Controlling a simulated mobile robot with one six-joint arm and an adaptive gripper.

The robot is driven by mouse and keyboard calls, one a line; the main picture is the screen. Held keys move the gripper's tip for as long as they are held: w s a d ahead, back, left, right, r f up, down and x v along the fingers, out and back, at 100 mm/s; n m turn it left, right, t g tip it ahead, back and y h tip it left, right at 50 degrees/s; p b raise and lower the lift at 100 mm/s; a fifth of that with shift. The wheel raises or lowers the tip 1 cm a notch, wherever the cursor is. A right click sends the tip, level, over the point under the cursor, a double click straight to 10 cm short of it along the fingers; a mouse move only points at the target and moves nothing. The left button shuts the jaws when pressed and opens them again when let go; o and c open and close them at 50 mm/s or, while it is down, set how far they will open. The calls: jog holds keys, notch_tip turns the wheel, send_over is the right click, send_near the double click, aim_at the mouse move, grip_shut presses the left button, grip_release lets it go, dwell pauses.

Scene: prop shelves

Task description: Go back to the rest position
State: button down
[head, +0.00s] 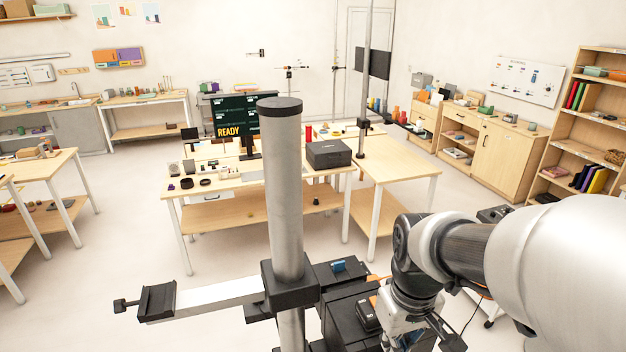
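My gripper (418,328) hangs at the bottom right of the head view, below my arm's dark wrist. It points down, and its lower end is cut off by the picture edge. A dark finger part shows at its right side. The gap between the fingertips is hidden, so I cannot tell whether it is open or holds anything. It is close to my body, in front of and apart from the central tables.
A wooden table (225,205) stands ahead with a READY monitor (238,128) and a black box (328,154). Another table (402,172) adjoins it at right. Workbenches (62,160) stand left; cabinets (495,150) and a bookshelf (590,125) stand right. Floor (120,255) is clear at front left.

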jog(key=s+f+m+t+b, duration=0.3)
jog(key=s+f+b, duration=1)
jog(key=b, duration=0.9)
notch_tip(320, 180, down, 3)
jog(key=shift+s+f+t, duration=0.1)
jog(key=shift+s+t, duration=0.25)
jog(key=shift+t, duration=0.05)
